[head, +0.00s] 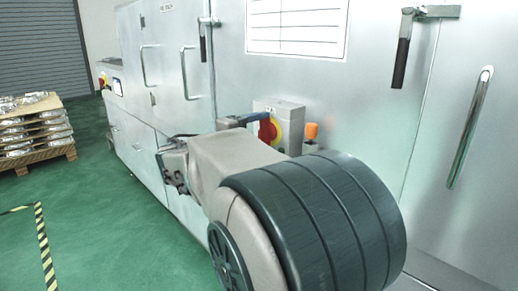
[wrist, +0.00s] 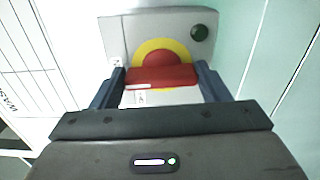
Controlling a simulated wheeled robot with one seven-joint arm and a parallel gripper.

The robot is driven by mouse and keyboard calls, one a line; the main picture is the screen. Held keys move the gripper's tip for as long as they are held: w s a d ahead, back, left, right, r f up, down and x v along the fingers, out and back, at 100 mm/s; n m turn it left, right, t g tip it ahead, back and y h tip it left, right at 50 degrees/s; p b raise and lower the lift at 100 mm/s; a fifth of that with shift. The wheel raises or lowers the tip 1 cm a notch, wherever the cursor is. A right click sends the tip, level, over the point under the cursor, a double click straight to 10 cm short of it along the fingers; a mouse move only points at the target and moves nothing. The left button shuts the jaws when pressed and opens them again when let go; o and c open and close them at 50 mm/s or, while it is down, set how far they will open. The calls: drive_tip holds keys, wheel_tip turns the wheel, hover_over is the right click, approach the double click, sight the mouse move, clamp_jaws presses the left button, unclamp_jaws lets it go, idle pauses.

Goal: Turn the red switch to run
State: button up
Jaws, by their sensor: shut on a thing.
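The red switch (head: 267,130) sits on a yellow disc on a grey box (head: 290,117) fixed to the metal cabinet front. In the wrist view the red switch (wrist: 162,72) shows its bar lying crosswise in the picture, in front of the yellow disc (wrist: 140,54). My gripper (wrist: 162,84) has one finger at each end of the bar and is shut on it. In the head view my gripper (head: 250,122) reaches the switch from the left, and my arm hides part of the box. I cannot read the position marks.
An orange-topped part (head: 311,131) stands out just right of the box. A dark green round part (wrist: 199,33) is on the box's corner. Door handles (head: 470,125) stick out of the cabinet. A pallet of castings (head: 37,155) stands at the left; the green floor before it is clear.

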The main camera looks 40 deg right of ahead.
drive_tip(key=shift+m+b, duration=0.4)
drive_tip(key=o, duration=1)
drive_tip(key=a, duration=0.4)
drive_tip(key=a+p, duration=0.1)
drive_tip(key=a, duration=0.4)
drive_tip(key=s+a+p, duration=0.1)
drive_tip(key=a, duration=0.3)
drive_tip(key=shift+a, duration=0.4)
drive_tip(key=shift+s, duration=0.1)
